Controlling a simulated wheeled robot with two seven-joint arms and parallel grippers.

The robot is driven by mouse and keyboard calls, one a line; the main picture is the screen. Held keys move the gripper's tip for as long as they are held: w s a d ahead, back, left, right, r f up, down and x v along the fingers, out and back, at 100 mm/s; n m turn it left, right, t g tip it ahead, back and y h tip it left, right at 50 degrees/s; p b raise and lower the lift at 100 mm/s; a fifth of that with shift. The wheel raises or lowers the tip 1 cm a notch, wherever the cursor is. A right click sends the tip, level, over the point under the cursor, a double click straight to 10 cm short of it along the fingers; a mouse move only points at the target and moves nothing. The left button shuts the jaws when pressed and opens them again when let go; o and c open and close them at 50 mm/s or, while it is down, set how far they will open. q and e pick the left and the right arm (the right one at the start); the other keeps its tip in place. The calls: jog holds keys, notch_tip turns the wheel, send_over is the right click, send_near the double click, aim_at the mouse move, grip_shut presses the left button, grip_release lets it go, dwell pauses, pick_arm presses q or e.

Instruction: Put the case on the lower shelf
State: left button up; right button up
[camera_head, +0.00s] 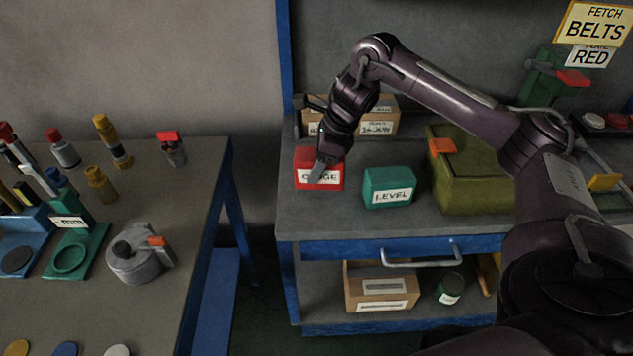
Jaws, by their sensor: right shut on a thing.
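A red case (304,163) with a white label, partly covered by a finger, sits at the left front of the upper bench top. My right gripper (322,168) reaches down over it from above and is shut on it. The case appears to rest on the bench top; I cannot tell whether it is lifted. A teal case (389,184) labelled LEVEL stands just to its right. The lower shelf (420,314) lies below the bench drawer. My left gripper is not in view.
On the lower shelf stand a cardboard box (381,288) and a dark green can (450,289); its left end looks clear. An olive box (470,190) and cardboard boxes (378,117) occupy the bench top. A drawer handle (420,262) sticks out in front. A cluttered table (190,215) stands left.

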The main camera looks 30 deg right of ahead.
jog(key=shift+f+p, duration=0.3)
jog(key=shift+f, duration=1.7)
jog(key=shift+f, duration=0.3)
jog(key=o, duration=1.2)
